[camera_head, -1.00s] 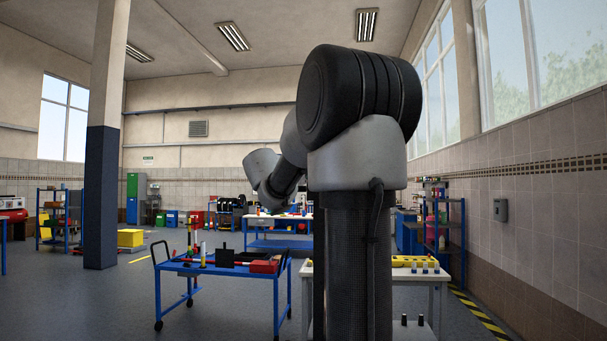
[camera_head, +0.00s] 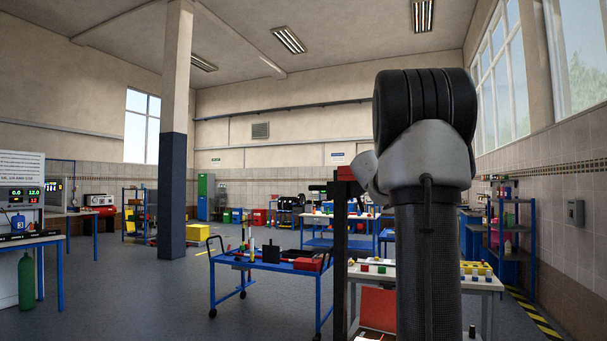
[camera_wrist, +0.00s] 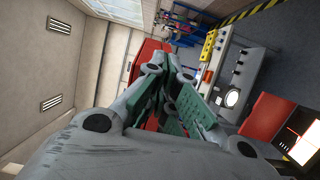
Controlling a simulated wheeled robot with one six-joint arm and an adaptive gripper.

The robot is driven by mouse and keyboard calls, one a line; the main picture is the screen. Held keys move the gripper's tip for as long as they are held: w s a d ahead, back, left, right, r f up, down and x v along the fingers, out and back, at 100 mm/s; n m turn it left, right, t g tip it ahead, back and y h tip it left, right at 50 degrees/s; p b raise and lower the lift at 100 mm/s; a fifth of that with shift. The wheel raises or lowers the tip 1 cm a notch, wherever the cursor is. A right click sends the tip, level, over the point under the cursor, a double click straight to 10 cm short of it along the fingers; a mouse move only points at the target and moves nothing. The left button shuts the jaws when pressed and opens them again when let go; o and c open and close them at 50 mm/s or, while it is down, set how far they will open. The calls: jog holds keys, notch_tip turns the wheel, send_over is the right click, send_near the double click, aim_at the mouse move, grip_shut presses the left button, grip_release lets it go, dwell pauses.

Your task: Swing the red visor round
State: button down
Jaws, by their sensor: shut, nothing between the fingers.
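My gripper (camera_wrist: 172,75) is shut and empty in the wrist view. A smooth red part (camera_wrist: 150,48) shows just behind and beside its fingers; the fingers hide much of it, and I cannot tell whether they touch. A flat red panel (camera_wrist: 268,117) lies lower, apart from the gripper. It also shows in the head view (camera_head: 378,308), tilted, below the white table. A red-topped dark post (camera_head: 345,173) stands left of my arm there. I cannot tell for certain which red part is the visor. My arm hides the gripper in the head view.
A blue trolley (camera_head: 265,265) with tools stands left of the post. A white table (camera_head: 440,280) with a yellow block is behind my arm. A shelf rack (camera_head: 510,235) stands right. A pillar (camera_head: 173,150) and open floor are at left.

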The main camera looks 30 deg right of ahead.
jog(key=d, duration=0.4)
jog(key=shift+d, duration=0.2)
dwell(0.3)
